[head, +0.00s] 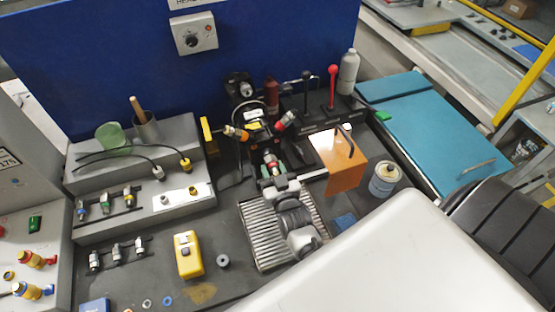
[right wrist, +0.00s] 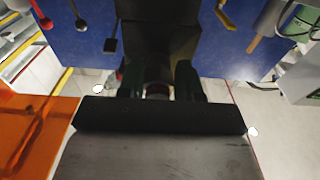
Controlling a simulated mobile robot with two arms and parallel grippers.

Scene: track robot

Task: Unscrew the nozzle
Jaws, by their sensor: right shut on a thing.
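My right gripper (head: 273,172) reaches in from the bottom of the head view, over the ribbed tray, to the front of the black multi-head fixture (head: 257,128). It is shut on the nozzle (head: 270,160), a small part with a red and pale end pointing toward me. In the right wrist view, my two dark fingers (right wrist: 158,80) stand on either side of a round part (right wrist: 157,90), mostly hidden by the fingers and palm. The fixture also carries an orange-tipped nozzle (head: 236,133) and a red-tipped one (head: 285,121). My left gripper is not in view.
An orange panel (head: 346,165) stands close to the right of my gripper. A ribbed grey tray (head: 262,240) lies beneath my arm. A grey stepped rack (head: 140,205) with several fittings is at left. A yellow box (head: 188,255) and a can (head: 385,180) stand on the bench.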

